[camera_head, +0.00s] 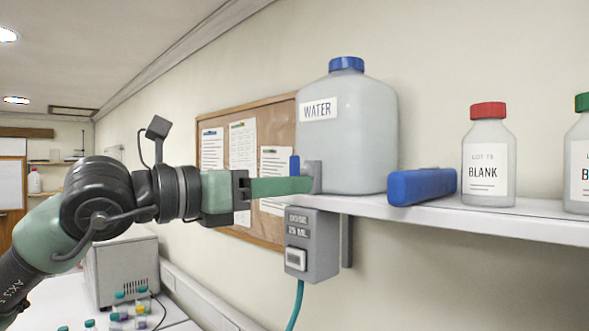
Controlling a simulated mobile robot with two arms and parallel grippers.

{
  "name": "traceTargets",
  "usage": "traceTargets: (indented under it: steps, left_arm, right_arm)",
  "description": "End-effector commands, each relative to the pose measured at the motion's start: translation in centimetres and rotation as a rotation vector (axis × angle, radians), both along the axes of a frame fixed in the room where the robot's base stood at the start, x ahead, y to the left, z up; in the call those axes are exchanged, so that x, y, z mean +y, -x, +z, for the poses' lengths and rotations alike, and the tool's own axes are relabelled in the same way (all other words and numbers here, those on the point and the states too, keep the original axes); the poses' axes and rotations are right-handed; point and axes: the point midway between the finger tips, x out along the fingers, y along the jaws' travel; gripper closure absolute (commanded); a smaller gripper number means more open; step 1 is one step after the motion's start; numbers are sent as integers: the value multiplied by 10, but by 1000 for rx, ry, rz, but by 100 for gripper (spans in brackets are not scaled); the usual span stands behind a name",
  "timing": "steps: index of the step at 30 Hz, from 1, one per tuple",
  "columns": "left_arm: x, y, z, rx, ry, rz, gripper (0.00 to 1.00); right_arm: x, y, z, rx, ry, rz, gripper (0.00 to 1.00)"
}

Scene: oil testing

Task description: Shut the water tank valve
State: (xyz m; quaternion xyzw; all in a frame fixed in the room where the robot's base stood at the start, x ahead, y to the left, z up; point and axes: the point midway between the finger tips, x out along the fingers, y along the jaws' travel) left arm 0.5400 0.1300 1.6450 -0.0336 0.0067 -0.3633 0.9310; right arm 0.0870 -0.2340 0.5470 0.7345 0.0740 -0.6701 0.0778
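The water tank (355,130) is a large translucent grey jug with a blue cap and a WATER label. It stands upright on the white wall shelf. A small upright blue piece (294,164), apparently the valve handle, shows at the tank's lower left, just above my gripper's green finger. The valve body is mostly hidden behind the gripper. My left gripper (308,183) reaches in from the left, its tip beside the tank's lower left edge. It is seen side-on, so I cannot tell whether its fingers are apart or touch the handle. My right gripper is not in view.
A grey dosing box (325,240) with a teal hose hangs below the shelf (480,217). A blue block (422,186) and white bottles (488,165) stand right of the tank. A corkboard (275,121) is behind my arm. A grey machine (122,268) and several vials sit on the lower bench.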

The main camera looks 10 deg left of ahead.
Motion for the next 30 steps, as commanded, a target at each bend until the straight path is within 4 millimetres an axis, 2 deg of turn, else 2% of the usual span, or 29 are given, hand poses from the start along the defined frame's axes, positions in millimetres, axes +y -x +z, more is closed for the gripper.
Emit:
traceTargets:
  steps: [1,3,7,21,30]
  left_arm:
    - [15,-1,10,-18,-24,57,64]
    - [30,-4,17,-26,-44,113,64]
    - [41,-7,24,-31,-60,160,64]
    - [5,-62,26,-29,-61,160,64]
    - [-1,-70,22,-31,-60,159,64]
  right_arm:
    - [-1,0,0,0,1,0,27]
    - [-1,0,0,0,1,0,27]
    - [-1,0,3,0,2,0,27]
    - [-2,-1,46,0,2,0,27]
    - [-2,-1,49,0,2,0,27]
